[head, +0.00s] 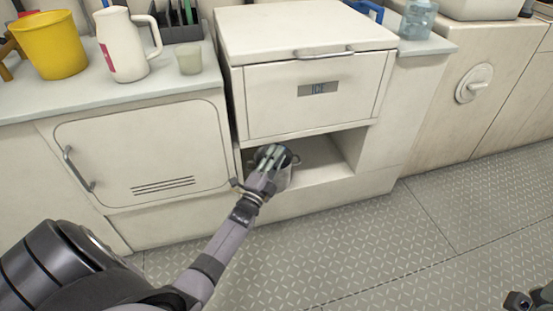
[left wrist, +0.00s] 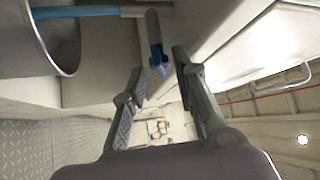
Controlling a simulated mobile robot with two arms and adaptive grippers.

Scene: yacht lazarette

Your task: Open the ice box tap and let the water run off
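The cream ice box (head: 260,100) has a front marked ICE and a lid with a bar handle. Its tap, a grey stem with a blue end (left wrist: 157,58), shows in the left wrist view and is hidden in the head view. My left gripper (head: 270,156) is at the open recess below the ice box front. In the left wrist view its fingers (left wrist: 157,68) are apart, with the blue end between or just beyond the tips; I cannot tell if they touch. A metal pot (head: 285,178) is behind the gripper, also in the left wrist view (left wrist: 68,55). My right gripper (head: 518,300) barely shows.
A light blue tube (left wrist: 75,12) crosses above the pot's mouth in the left wrist view. A yellow bucket (head: 50,45), white jug (head: 120,45) and cup (head: 189,60) stand on the left counter. A cabinet door (head: 140,150) is shut. The patterned floor in front is clear.

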